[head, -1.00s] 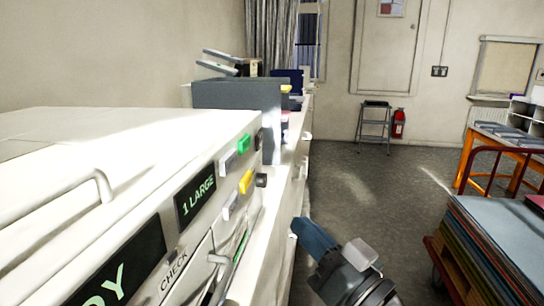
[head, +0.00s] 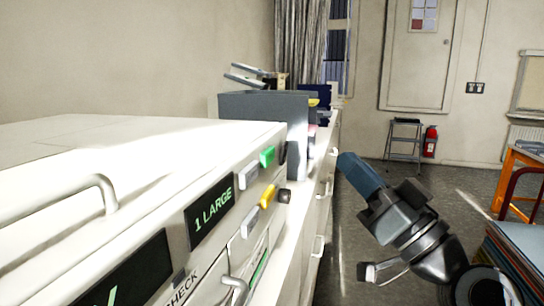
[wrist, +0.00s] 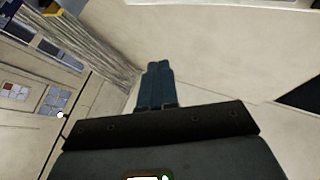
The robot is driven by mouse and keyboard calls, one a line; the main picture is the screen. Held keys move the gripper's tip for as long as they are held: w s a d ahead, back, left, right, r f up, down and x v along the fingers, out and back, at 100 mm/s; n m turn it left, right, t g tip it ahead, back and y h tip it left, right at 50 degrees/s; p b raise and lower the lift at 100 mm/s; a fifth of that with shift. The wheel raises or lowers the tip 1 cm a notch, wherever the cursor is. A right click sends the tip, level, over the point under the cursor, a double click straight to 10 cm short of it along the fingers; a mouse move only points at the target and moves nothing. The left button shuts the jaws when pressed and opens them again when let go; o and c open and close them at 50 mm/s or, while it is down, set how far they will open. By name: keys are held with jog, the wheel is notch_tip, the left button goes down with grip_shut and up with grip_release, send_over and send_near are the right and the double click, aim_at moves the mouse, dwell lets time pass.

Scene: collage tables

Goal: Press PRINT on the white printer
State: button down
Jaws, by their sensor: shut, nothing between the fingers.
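The white printer (head: 130,150) fills the left of the head view, close to the camera. Its front panel has a display reading "1 LARGE" (head: 210,212) and several buttons: a green one (head: 267,156), a yellow one (head: 268,196), grey ones (head: 248,176) and dark ones. The button labels are too small to read, so I cannot tell which is PRINT. My gripper (head: 347,160) is shut and empty, to the right of the panel and apart from it. Its blue fingers also show pressed together in the wrist view (wrist: 158,70).
A grey box-like unit (head: 262,105) stands behind the printer on the long white counter. A stack of coloured sheets (head: 510,255) is at the right. A step stool (head: 404,140) and a red extinguisher (head: 430,142) stand far back. Grey floor is free between.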

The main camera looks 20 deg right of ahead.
aim_at(267, 156)
jog(key=w+a+p, duration=0.2)
jog(key=w+a, duration=0.3)
jog(key=a, duration=0.2)
jog(key=shift+p, duration=0.4)
jog(key=shift+w+a, duration=0.15)
dwell(1.8)
jog(key=shift+w+a, duration=0.15)
jog(key=shift+a, duration=0.1)
jog(key=shift+w+a, duration=0.3)
jog(key=shift+a, duration=0.05)
dwell(0.9)
jog(key=shift+s, duration=0.1)
jog(key=shift+s+d+b, duration=0.45)
jog(key=shift+d+b, duration=0.1)
jog(key=shift+d, duration=0.15)
